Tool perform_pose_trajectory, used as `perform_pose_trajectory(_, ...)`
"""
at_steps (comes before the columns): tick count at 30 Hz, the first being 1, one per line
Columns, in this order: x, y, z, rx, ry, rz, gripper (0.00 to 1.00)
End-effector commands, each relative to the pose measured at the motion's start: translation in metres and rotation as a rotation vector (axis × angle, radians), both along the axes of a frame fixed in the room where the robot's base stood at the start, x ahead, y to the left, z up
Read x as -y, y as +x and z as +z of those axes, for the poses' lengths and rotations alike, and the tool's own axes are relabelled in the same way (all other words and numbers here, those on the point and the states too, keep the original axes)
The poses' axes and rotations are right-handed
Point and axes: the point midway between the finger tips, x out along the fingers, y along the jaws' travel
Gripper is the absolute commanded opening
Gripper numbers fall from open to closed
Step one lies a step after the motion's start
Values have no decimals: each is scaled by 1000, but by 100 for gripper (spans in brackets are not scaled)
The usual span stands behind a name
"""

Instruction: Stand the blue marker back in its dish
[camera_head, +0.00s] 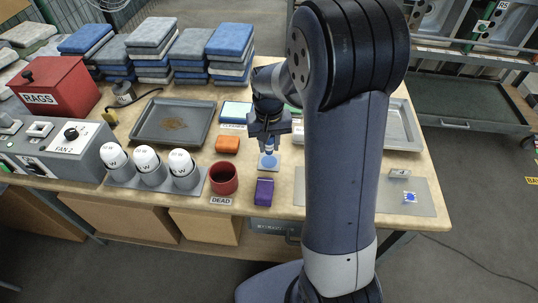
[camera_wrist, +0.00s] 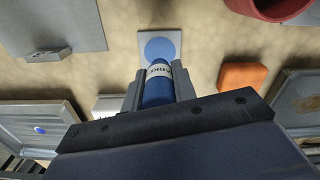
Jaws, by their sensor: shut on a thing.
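The blue marker (camera_wrist: 158,88), with a white lettered band, is between the two fingers of my gripper (camera_wrist: 157,92) in the wrist view. My gripper (camera_head: 268,143) is shut on it and points down over the table in the head view. The dish (camera_wrist: 160,47) looks like a blue disc on a pale square plate, just beyond the marker's end in the wrist view. In the head view the dish (camera_head: 268,161) is directly below my gripper. The marker looks close to upright; I cannot tell whether its lower end touches the dish.
An orange block (camera_head: 228,144), a dark red cup (camera_head: 223,178) behind a DEAD label and a purple box (camera_head: 264,192) stand close around the dish. A grey tray (camera_head: 174,120) is at left, another tray (camera_head: 402,125) at right.

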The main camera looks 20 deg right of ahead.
Motion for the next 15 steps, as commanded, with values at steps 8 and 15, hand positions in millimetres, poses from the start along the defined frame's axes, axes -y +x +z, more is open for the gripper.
perform_pose_trajectory(8,0,-1,-30,-3,0,0,3)
perform_pose_trajectory(15,0,0,-42,1,1,0,3)
